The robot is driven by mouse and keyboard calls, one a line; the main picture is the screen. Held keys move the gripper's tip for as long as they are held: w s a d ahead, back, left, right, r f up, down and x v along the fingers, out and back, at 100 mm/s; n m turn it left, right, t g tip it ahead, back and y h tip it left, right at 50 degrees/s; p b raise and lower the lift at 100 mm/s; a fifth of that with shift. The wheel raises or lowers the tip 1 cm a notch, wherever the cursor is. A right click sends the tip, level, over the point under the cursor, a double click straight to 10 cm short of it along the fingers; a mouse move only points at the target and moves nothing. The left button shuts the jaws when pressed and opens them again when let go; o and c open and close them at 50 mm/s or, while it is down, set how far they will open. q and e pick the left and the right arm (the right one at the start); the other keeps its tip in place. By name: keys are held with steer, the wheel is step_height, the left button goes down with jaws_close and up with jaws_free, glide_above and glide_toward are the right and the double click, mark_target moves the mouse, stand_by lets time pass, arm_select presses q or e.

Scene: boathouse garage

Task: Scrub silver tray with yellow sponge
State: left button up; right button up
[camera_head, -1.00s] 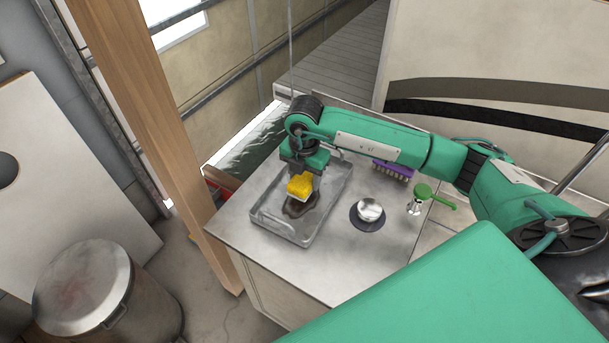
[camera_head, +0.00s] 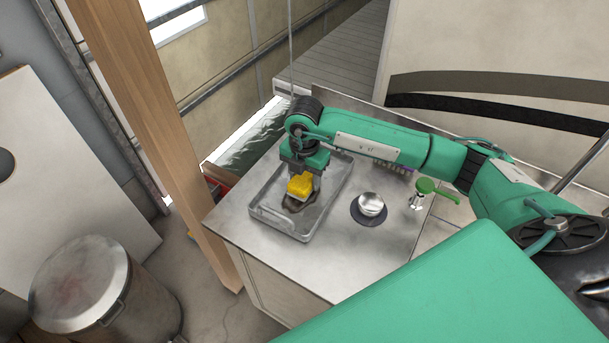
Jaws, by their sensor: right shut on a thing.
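The silver tray (camera_head: 274,219) lies on the metal counter, near its left edge. A dark brown stain (camera_head: 296,207) shows on the tray's floor, partly hidden by the sponge. The yellow sponge (camera_head: 300,186) is in my right gripper (camera_head: 304,173), which is shut on it. The gripper points down over the tray, with the sponge at the stain; I cannot tell whether it touches the tray floor. My left gripper is not in view.
On the metal counter (camera_head: 290,267), a small silver bowl (camera_head: 371,204) sits on a dark round mat right of the tray. A green-handled item (camera_head: 437,190) stands farther right. A purple brush (camera_head: 405,168) is mostly hidden behind my arm. A lidded metal bin (camera_head: 80,285) stands lower left.

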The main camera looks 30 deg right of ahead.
steer(key=shift+f, duration=0.4)
steer(key=shift+r, duration=0.1)
